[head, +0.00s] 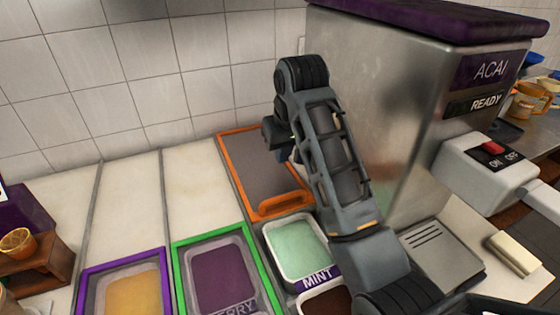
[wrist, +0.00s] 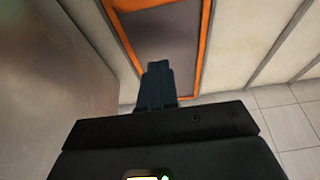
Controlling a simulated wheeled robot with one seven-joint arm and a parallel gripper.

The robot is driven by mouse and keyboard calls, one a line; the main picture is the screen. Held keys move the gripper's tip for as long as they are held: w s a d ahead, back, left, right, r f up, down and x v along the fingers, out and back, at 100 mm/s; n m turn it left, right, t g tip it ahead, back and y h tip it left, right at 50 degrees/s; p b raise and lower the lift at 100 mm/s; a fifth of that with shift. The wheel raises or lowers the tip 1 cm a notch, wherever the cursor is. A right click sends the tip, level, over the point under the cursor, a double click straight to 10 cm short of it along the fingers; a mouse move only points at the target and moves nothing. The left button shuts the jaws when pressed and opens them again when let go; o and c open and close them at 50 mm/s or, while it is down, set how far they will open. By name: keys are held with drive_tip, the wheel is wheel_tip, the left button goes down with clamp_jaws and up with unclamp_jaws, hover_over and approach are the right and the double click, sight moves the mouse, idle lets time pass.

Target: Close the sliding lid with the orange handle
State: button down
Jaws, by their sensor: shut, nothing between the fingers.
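The sliding lid (head: 265,168) is a grey panel in an orange frame, set back toward the tiled wall. Its orange handle (head: 283,204) is at the near end of the panel. In front of it, the mint tub (head: 297,245) and a brown tub (head: 326,302) lie uncovered. My gripper (wrist: 157,66) is shut and empty, over the wall end of the lid in the wrist view; contact with it cannot be told. In the head view my arm hides most of the gripper.
A steel acai machine (head: 390,110) stands close on the right of the lid. On the left are a green-framed tub (head: 178,256), a purple-framed tub (head: 80,290) and pale counter panels (head: 130,205). The tiled wall (head: 150,70) bounds the back.

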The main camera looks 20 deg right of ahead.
hover_over(284, 203)
drive_tip(key=w, duration=0.4)
wheel_tip(284, 203, down, 8)
drive_tip(key=shift+p, duration=0.45)
drive_tip(key=shift+s+f, duration=0.2)
drive_tip(key=shift+f, duration=0.1)
drive_tip(key=shift+s+f+p, duration=0.2)
drive_tip(key=shift+s+p, duration=0.2)
drive_tip(key=shift+s, duration=0.5)
drive_tip(key=shift+s+f+p, duration=0.15)
drive_tip(key=shift+s+p, duration=0.25)
drive_tip(key=shift+s, duration=0.45)
